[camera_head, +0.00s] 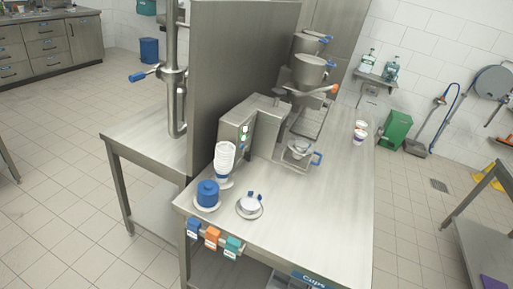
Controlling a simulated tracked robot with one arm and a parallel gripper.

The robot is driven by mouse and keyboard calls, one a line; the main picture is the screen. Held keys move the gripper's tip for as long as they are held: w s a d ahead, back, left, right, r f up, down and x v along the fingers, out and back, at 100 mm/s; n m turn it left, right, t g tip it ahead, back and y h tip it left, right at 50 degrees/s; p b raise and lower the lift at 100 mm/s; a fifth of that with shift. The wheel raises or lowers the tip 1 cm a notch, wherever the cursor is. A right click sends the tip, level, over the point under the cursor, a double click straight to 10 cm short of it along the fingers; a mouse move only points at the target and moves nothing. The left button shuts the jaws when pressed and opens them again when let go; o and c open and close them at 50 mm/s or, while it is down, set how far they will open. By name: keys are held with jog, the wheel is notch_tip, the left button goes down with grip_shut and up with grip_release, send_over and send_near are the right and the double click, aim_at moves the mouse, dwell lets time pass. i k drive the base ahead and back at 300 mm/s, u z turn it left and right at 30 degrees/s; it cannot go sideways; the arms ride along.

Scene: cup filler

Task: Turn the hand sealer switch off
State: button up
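I cannot tell for certain which item is the hand sealer, and no switch position can be read at this size. A grey steel machine (265,120) stands on the steel table, with small green and white marks, perhaps buttons or lights (244,134), on its front panel. A blue cylinder (208,193) stands on a white round base near the table's front left corner. To its right is a low round silver-white item (249,207) with small blue parts on top. My gripper is not in view.
A stack of white cups (225,158) stands before the machine. Steel hoppers (310,72) rise behind. The tabletop's right side (330,215) is mostly clear. Open tiled floor (420,225) lies to the right.

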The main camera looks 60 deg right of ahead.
aim_at(247, 156)
jog(key=z, duration=0.4)
jog(key=i, duration=1.1)
jog(key=z, duration=1.15)
jog(key=i, duration=0.6)
jog(key=z, duration=0.35)
jog(key=k, duration=0.9)
jog(key=z, duration=0.2)
jog(key=i, duration=0.9)
jog(key=u, duration=0.1)
